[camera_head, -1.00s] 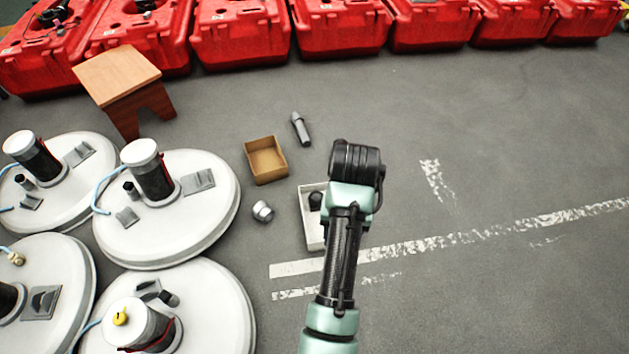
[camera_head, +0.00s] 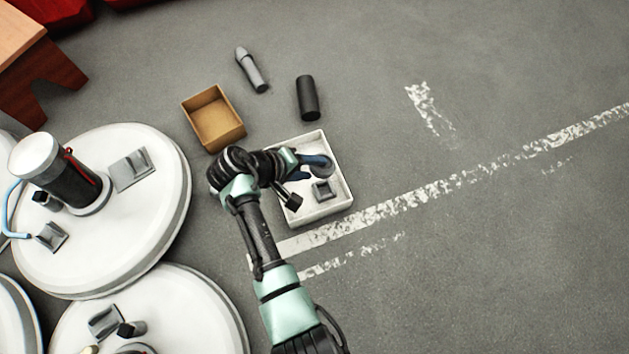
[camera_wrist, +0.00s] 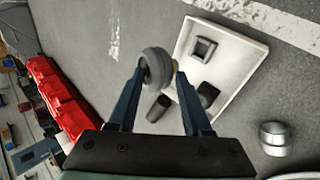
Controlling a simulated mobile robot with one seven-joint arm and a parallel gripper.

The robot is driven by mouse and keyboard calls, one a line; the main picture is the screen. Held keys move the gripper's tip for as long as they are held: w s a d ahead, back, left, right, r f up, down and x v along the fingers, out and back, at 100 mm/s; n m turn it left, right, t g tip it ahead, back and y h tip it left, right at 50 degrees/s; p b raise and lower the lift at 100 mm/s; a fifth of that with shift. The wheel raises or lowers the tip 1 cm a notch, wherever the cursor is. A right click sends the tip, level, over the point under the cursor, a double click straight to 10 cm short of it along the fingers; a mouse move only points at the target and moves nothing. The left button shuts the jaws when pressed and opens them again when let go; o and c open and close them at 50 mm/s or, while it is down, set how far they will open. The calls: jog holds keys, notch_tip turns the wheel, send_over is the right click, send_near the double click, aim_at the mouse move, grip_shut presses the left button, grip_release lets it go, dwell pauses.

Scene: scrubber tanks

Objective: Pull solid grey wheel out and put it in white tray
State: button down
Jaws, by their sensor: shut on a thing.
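My gripper (camera_head: 315,162) is shut on the solid grey wheel (camera_head: 320,168). In the wrist view my gripper (camera_wrist: 159,67) has its two blue fingers on either side of the grey wheel (camera_wrist: 155,65). The white tray (camera_head: 326,211) is on the floor, and the wheel appears above its far part in the head view. In the wrist view the wheel overlaps the left edge of the white tray (camera_wrist: 240,65); its height is unclear. A grey square block (camera_head: 323,190) lies in the tray. A dark piece (camera_wrist: 208,93) also shows there, partly behind a finger.
A brown open box (camera_head: 214,120) stands left of the tray. A black cylinder (camera_head: 307,98) and a grey pointed cylinder (camera_head: 251,70) are behind. A silver cylinder (camera_wrist: 275,138) is beside the tray. White round tanks (camera_head: 110,230) fill the left. Floor to the right is clear.

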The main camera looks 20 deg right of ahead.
jog(key=f+n+t+b, duration=0.1)
jog(key=f+b, duration=0.3)
jog(key=f, duration=0.1)
jog(key=d+f+n+t+h+b, duration=0.1)
jog(key=f+b, duration=0.3)
jog(key=f, duration=0.1)
jog(key=f+n+t+h+b, duration=0.1)
jog(key=f+t+b, duration=0.1)
jog(key=f+b, duration=0.2)
notch_tip(320, 180, down, 2)
jog(key=shift+s+d+n, duration=0.1)
jog(key=shift+d+n, duration=0.05)
jog(key=shift+n, duration=0.15)
jog(key=shift+f+b, duration=0.35)
jog(key=shift+f, duration=0.05)
dwell(0.4)
jog(key=shift+f+b, duration=0.4)
jog(key=shift+f, duration=0.05)
jog(key=shift+f, duration=0.15)
